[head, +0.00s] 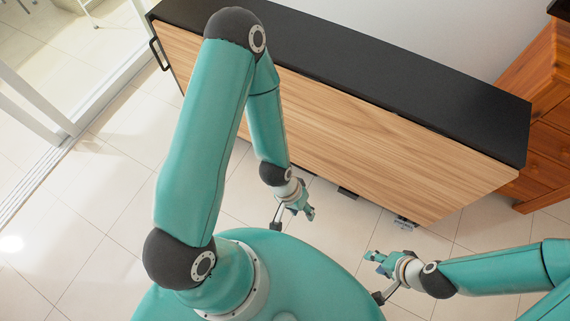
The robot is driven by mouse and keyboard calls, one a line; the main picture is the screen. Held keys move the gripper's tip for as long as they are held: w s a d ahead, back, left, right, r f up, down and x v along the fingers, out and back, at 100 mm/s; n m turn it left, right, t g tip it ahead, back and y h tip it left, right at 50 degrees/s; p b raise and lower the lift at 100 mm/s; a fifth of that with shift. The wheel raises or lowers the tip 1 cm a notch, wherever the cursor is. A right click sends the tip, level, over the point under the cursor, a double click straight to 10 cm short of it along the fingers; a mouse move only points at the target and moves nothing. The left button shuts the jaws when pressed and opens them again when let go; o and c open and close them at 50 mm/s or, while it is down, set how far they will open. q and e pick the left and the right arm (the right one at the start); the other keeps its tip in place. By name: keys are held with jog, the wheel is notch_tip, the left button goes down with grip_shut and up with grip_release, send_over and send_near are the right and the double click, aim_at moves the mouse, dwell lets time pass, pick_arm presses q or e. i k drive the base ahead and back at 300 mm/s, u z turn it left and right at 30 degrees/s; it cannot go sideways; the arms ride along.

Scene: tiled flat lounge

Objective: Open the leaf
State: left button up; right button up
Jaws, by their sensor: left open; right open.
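A long low cabinet has a light wood-grain front, which seems to be the leaf (390,150), under a black top (370,55). A black bar handle (154,52) sits at the far left end of the front. My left gripper (307,211) is open and empty, low in front of the middle of the cabinet and apart from it. My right gripper (370,256) is open and empty, in front of the cabinet's right part, also apart from it. My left arm hides part of the front. No gap shows clearly along the leaf's edges.
A glazed sliding door frame (45,105) stands at the left. An orange-brown wooden chest (545,110) stands right of the cabinet. Dark feet show under the cabinet. The tiled floor (110,200) at the left is clear.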

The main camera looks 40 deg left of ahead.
aim_at(411, 170)
jog(key=u, duration=0.5)
jog(key=k, duration=1)
jog(key=u, duration=0.25)
